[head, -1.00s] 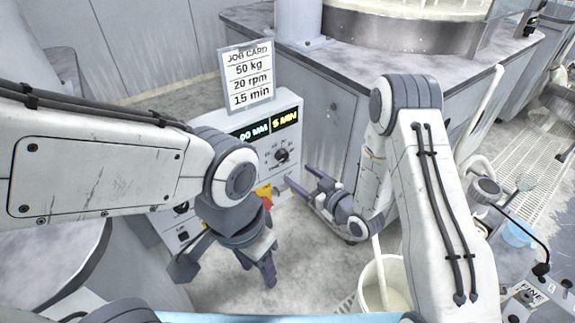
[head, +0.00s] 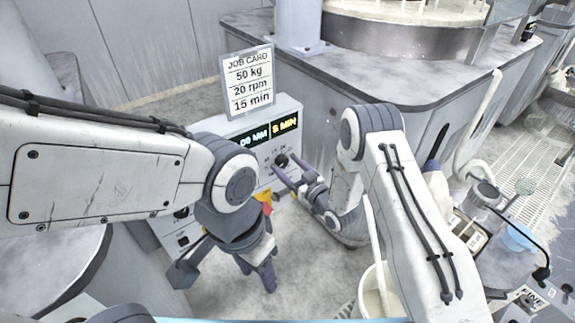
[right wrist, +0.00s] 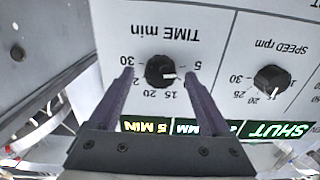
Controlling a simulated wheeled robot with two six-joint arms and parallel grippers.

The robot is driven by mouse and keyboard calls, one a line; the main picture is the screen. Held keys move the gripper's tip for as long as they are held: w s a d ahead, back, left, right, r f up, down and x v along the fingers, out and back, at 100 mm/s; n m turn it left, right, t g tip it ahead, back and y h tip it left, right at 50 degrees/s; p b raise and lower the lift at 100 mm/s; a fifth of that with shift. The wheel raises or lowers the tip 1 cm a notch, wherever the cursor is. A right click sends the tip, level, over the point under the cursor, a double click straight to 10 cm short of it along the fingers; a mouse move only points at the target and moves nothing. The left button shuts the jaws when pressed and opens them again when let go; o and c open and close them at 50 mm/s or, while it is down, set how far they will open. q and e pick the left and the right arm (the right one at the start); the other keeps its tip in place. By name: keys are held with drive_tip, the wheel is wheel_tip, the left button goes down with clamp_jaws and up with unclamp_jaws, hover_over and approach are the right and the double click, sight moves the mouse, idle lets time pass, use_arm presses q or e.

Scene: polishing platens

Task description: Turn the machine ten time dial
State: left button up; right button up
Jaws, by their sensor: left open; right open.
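The time dial (head: 281,160) is a black knob on the white machine panel (head: 290,108). It shows upside down in the right wrist view (right wrist: 160,69), with its white mark toward the 5. The yellow readout (right wrist: 148,125) there shows 5 MIN. My right gripper (head: 288,167) is open at the dial. In the right wrist view its fingers (right wrist: 157,77) stand on either side of the knob with gaps; whether they touch the panel I cannot tell. My left gripper (head: 258,275) is open and empty, low in front of the panel.
A job card (head: 249,80) above the panel reads 50 kg, 20 rpm, 15 min. A speed dial (right wrist: 271,78) sits beside the time dial. A white bucket (head: 377,290) stands below my right arm. The grey machine housing (head: 430,85) rises behind it.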

drive_tip(key=shift+w+a, duration=0.1)
clamp_jaws()
drive_tip(key=shift+m, duration=0.3)
drive_tip(key=shift+m+b, duration=0.35)
drive_tip(key=shift+m, duration=0.85)
drive_tip(key=m, duration=0.4)
drive_tip(key=shift+m+b, duration=0.3)
drive_tip(key=shift+b, duration=0.05)
drive_tip(key=m, duration=0.4)
drive_tip(key=shift+m, duration=2.1)
